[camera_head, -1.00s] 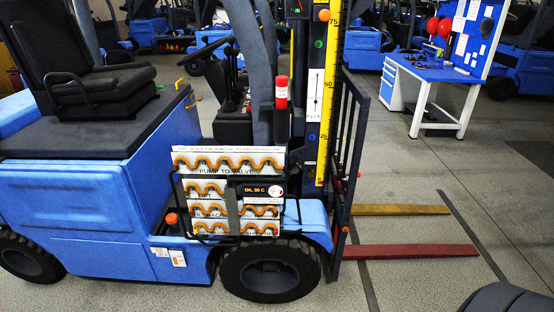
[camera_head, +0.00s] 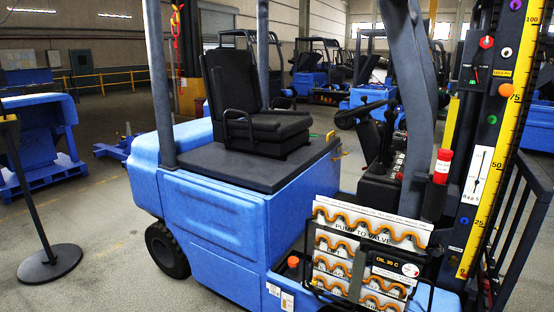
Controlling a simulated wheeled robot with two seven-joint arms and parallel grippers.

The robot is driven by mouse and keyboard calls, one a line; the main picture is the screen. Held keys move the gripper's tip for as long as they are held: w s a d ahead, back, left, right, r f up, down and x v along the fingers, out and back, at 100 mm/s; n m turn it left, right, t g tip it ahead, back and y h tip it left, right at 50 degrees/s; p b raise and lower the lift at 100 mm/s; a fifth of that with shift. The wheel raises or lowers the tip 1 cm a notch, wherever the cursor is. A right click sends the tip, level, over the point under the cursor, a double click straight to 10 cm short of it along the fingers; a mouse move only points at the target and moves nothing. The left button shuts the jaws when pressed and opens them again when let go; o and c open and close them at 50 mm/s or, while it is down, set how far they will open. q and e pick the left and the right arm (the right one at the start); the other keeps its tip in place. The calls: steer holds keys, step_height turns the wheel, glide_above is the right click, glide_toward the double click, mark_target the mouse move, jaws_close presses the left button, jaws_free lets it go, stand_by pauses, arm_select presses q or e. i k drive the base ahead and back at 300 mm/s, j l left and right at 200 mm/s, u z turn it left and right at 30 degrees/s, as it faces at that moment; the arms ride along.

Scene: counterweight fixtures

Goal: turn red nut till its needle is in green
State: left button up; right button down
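A blue forklift fills the middle and right of the head view. A red round knob (camera_head: 487,42) sits on a dark box high on its mast. A red cylinder with a white label (camera_head: 443,165) stands lower, left of the mast. I cannot tell whether either is the red nut. A white upright plate with a dark needle-like mark (camera_head: 476,180) is on the mast; no green zone can be made out on it. Neither gripper is in view.
A yellow scale (camera_head: 487,150) runs up the mast. The hose panel (camera_head: 370,235) and the dark fork guard (camera_head: 520,225) flank its base. A black post base (camera_head: 50,262) stands at the left. Floor between it and the forklift is clear.

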mark_target(486, 43)
steer(key=i+l+z, duration=0.7)
steer(key=i, duration=0.2)
steer(key=i+z, duration=0.35)
steer(key=i, duration=0.15)
steer(key=k, duration=0.1)
